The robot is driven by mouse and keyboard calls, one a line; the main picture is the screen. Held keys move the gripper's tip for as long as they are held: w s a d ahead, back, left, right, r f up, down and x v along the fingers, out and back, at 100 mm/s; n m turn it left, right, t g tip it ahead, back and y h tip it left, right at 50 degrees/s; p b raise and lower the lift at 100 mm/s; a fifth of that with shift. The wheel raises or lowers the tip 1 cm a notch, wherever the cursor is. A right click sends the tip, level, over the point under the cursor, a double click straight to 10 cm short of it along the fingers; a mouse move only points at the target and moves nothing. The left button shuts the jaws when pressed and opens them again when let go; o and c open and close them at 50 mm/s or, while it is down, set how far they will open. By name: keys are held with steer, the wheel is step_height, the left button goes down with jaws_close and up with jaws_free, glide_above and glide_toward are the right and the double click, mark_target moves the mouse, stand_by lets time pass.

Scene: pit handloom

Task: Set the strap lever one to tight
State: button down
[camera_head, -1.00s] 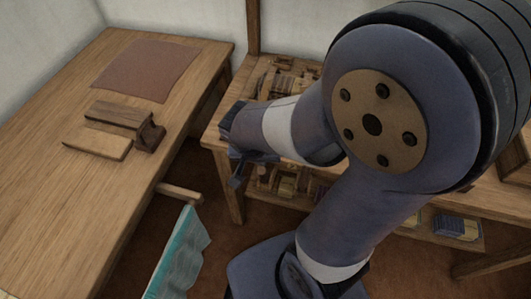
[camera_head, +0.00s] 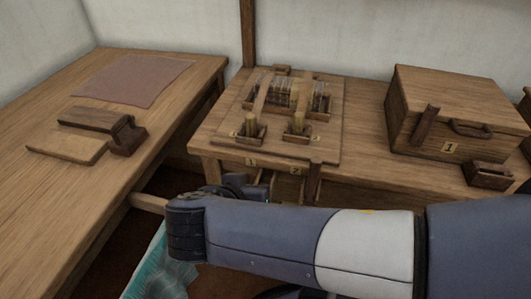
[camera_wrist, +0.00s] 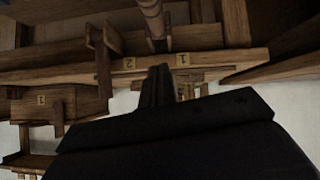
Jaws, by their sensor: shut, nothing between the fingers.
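A wooden front edge carries the labels 1 (camera_head: 251,162) and 2 (camera_head: 295,171). In the wrist view, which looks upside down, label 1 (camera_wrist: 182,58) and label 2 (camera_wrist: 129,64) show too. A hanging wooden piece beside label 1, likely strap lever one (camera_wrist: 153,18), shows as a rounded rod; in the head view it is mostly hidden behind my arm. A similar piece beside label 2 (camera_head: 314,183) hangs from the edge. My gripper (camera_head: 250,188) is shut and empty, in front of and below the edge. Its fingertips (camera_wrist: 158,72) appear near the labels; contact cannot be told.
A board on the bench (camera_head: 333,150) holds two short upright pegs and several small parts. A wooden chest labelled 1 (camera_head: 445,105) stands right, with a small holder (camera_head: 490,176) near it. The left table (camera_head: 55,185) bears a cloth and wooden blocks. Teal cloth (camera_head: 160,270) hangs below.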

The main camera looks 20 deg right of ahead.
steer(key=f+b, duration=0.1)
steer(key=b, duration=0.1)
steer(key=s+a+f+t+h+b, duration=0.1)
steer(key=shift+s+f+b, duration=0.1)
steer(key=shift+f+b, duration=0.15)
steer(key=shift+b, duration=0.15)
steer(key=shift+s+a+f+b, duration=0.25)
steer(key=shift+s+f+b, duration=0.15)
steer(key=shift+f+b, duration=0.5)
steer(key=shift+s+a+f+b, duration=0.2)
steer(key=shift+s+f+b, duration=0.2)
steer(key=shift+b, duration=0.75)
steer(key=shift+s+a+f+b, duration=0.3)
steer(key=shift+f+b, duration=0.45)
steer(key=shift+b, duration=0.3)
